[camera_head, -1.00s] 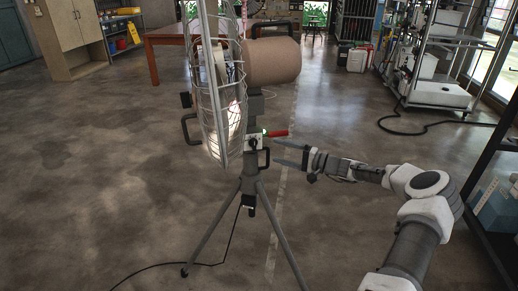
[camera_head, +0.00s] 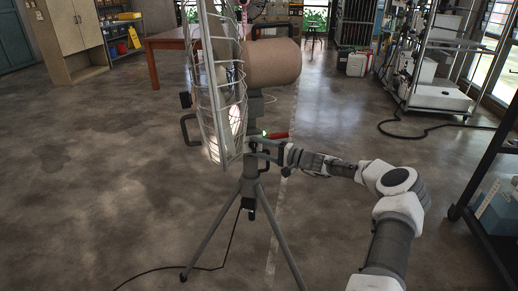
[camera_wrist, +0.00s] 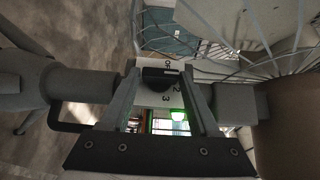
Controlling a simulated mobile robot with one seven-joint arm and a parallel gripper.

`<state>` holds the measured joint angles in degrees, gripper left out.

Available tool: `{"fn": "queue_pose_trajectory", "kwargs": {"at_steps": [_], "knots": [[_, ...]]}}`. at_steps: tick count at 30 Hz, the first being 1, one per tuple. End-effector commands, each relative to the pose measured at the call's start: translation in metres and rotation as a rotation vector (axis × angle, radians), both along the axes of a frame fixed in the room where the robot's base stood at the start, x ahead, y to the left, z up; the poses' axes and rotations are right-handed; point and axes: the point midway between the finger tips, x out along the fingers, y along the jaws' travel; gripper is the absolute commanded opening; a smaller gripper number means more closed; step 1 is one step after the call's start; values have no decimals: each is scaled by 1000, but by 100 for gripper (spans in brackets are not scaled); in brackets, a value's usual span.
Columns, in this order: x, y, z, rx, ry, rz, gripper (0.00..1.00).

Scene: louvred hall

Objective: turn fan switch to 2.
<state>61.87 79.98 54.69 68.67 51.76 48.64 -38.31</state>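The fan (camera_head: 222,85) has a wire cage and a brown motor drum (camera_head: 272,62) on a grey tripod stand. In the wrist view its switch is a black knob (camera_wrist: 160,74) on a pale plate (camera_wrist: 152,98) with small digits; a 2 and a 3 are readable on the near side. A light mark on the knob lies toward its right; I cannot tell which digit it points to. My gripper (camera_head: 263,150) is at the switch box, and its fingers (camera_wrist: 161,80) are apart on either side of the knob. Contact is not clear. The knob is hidden in the head view.
A red lever (camera_head: 277,135) sticks out just above my gripper, and a green light (camera_wrist: 178,115) glows near the plate. A dark handle (camera_wrist: 75,118) is left of the fingers. A cable trails from the stand (camera_head: 248,188). Shelving (camera_head: 490,205) stands right; open floor lies left.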

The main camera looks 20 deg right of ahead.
Motion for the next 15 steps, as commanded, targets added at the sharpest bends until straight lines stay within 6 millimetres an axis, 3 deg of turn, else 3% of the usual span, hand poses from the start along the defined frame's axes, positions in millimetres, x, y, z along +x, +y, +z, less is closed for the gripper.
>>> {"fn": "queue_pose_trajectory", "kwargs": {"at_steps": [1, 9, 15], "knots": [[0, 0, 0, 0, 0, 0, 51], [0, 0, 0, 0, 0, 1, 2], [0, 1, -6, 61, -11, 1, 0]]}}
